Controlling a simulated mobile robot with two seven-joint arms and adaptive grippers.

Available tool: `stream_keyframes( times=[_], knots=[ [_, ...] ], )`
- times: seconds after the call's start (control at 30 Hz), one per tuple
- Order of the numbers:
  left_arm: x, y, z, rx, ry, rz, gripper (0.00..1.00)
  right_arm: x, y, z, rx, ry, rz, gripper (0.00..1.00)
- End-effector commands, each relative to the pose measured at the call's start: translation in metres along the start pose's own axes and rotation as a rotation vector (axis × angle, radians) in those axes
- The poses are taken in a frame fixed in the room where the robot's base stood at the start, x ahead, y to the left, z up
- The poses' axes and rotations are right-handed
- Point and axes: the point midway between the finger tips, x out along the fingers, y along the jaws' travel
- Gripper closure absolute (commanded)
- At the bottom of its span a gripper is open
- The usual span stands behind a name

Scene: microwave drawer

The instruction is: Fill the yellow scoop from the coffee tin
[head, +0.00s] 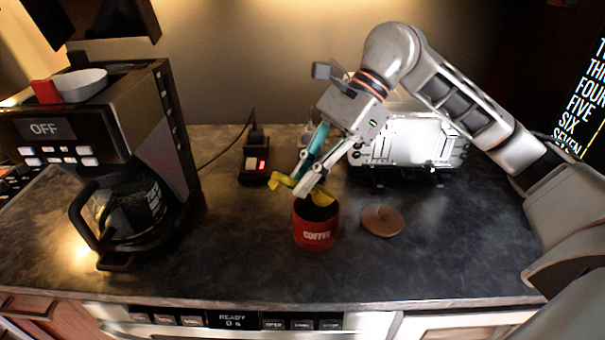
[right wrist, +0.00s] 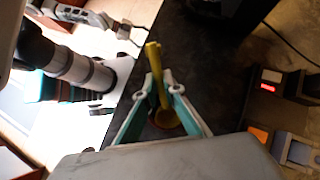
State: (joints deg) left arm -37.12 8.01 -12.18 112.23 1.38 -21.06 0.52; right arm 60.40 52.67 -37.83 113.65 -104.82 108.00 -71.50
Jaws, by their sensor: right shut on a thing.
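The red coffee tin (head: 315,236) stands open on the counter, with dark contents showing at its mouth. My right gripper (head: 301,188) is just above the tin's mouth, pointing down and to the left. It is shut on the yellow scoop (head: 283,181), whose handle sticks out left of the fingers and whose bowl end is at or just over the tin's rim. In the right wrist view the scoop (right wrist: 155,78) runs between the fingers (right wrist: 162,92), with its round bowl below. I cannot tell how much is in the bowl.
A brown round lid (head: 382,220) lies right of the tin. A coffee maker (head: 120,160) with a glass carafe stands at the left. A silver toaster-like appliance (head: 410,140) is behind at the right. A small black device with a red light (head: 254,166) sits behind the tin.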

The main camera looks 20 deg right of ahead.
Motion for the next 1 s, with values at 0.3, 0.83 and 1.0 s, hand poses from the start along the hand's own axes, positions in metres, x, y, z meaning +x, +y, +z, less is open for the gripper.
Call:
stream_keyframes(
  times=[0.3, 0.83, 1.0],
  knots=[
    [0.005, 0.001, 0.009, 0.004, -0.002, 0.000, 0.29, 0.015, 0.000, -0.013, 0.001, 0.001, 0.002, 1.00],
    [0.013, -0.001, 0.021, 0.018, -0.009, -0.007, 0.29, 0.035, 0.000, -0.031, 0.001, 0.000, 0.003, 1.00],
    [0.014, -0.003, 0.018, 0.021, -0.002, -0.011, 0.29, 0.039, 0.000, -0.034, 0.001, 0.000, 0.002, 1.00]
  ],
)
